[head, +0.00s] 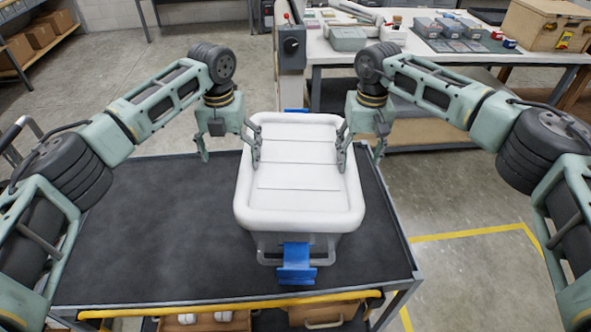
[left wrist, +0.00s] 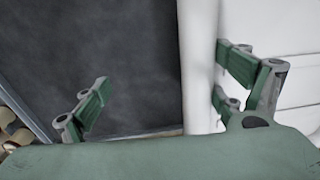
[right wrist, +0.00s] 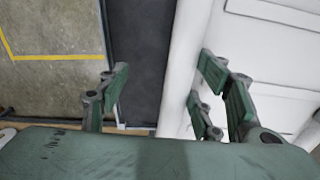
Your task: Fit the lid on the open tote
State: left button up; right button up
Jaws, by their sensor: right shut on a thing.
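The white lid (head: 300,172) lies over the grey tote (head: 268,246) on the dark cart top. The lid covers the tote's opening; whether its rim is fully seated cannot be told. A blue latch (head: 296,262) sticks out at the tote's front, and another blue latch (head: 297,110) shows at the back. My left gripper (head: 230,157) is open at the lid's left edge, one finger outside, one over the lid; its outer finger stands clear of the rim (left wrist: 198,70). My right gripper (head: 362,162) is shut on the lid's right edge, with the rim (right wrist: 185,75) between its fingers.
The black cart top (head: 150,235) is clear left of the tote, with a narrow strip at right. A yellow bar (head: 230,303) runs along its front edge. A white workbench (head: 440,52) with boxes stands behind at right. Yellow lines (head: 470,233) mark the floor.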

pick_arm(q)
jog(key=o, duration=0.3)
jog(key=shift+a, duration=0.4)
pick_arm(e)
jog(key=shift+d+f, duration=0.1)
jog(key=shift+d, duration=0.6)
jog(key=shift+o, duration=0.8)
jog(key=shift+s+d+f, duration=0.1)
jog(key=shift+d+f, duration=0.1)
jog(key=shift+d, duration=0.05)
jog(key=shift+a+r, duration=0.1)
jog(key=shift+a, duration=0.15)
jog(key=shift+c, duration=0.8)
jog(key=shift+a+r, duration=0.1)
jog(key=shift+a, duration=0.45)
jog(key=o, duration=0.5)
jog(key=shift+d, duration=0.2)
jog(key=shift+c, duration=0.2)
jog(key=o, duration=0.6)
jog(key=shift+a+r, duration=0.1)
jog(key=shift+a, duration=0.05)
pick_arm(q)
jog(key=r, duration=0.4)
jog(key=d+r, duration=0.1)
jog(key=r, duration=0.7)
jog(key=shift+d, duration=0.2)
pick_arm(e)
jog(key=shift+o, duration=0.2)
